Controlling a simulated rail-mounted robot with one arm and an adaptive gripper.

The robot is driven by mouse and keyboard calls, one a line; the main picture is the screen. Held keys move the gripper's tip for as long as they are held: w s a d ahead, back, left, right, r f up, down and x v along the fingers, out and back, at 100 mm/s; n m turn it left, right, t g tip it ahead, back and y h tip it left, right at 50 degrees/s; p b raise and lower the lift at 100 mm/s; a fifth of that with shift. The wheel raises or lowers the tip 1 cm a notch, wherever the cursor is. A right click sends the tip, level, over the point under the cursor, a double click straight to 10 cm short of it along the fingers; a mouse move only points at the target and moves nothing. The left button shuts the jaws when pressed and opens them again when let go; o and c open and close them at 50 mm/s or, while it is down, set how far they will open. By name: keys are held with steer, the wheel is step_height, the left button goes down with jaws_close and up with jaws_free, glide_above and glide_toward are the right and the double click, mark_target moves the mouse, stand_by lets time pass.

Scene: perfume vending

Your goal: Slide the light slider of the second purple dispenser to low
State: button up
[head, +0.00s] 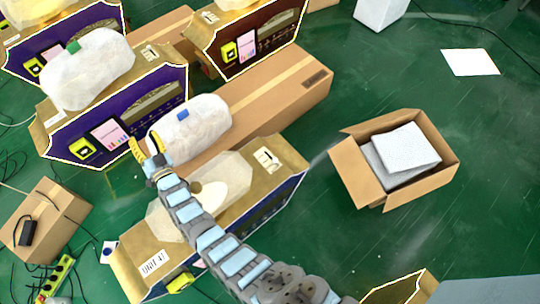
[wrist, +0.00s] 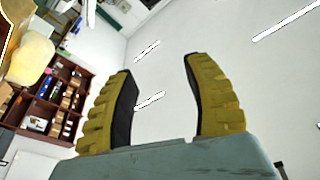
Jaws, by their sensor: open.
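Two dispensers with purple fronts stand at the left of the head view. One is at the top left (head: 20,62); the other, nearer one (head: 172,88) has a yellow box, a white-and-pink panel and a row of small marks on its front. I cannot make out a light slider or its setting. My gripper (head: 146,146) appears at the lower right of the nearer purple front in the picture; I cannot tell its distance from it. In the wrist view my gripper (wrist: 160,66) is open and empty, with its yellow fingers apart against a pale wall.
A dark red dispenser (head: 295,28) stands at the top. A dispenser with a dark blue side (head: 285,196) lies under my arm. A long cardboard box (head: 285,95), a wrapped white bundle (head: 210,118) and an open carton (head: 358,178) are nearby.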

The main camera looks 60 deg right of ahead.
steer(key=w+d+f+g+y, duration=0.4)
steer(key=w+d+f, duration=0.15)
steer(key=d, duration=0.35)
steer(key=m+g+y, duration=0.2)
steer(key=g+y, duration=0.4)
steer(key=g, duration=0.8)
glide_above(275, 159)
step_height(275, 159, down, 4)
steer(key=shift+s+a+f+b, duration=0.1)
steer(key=shift+f+b, duration=3.5)
steer(key=shift+f, duration=5.05)
jaws_close()
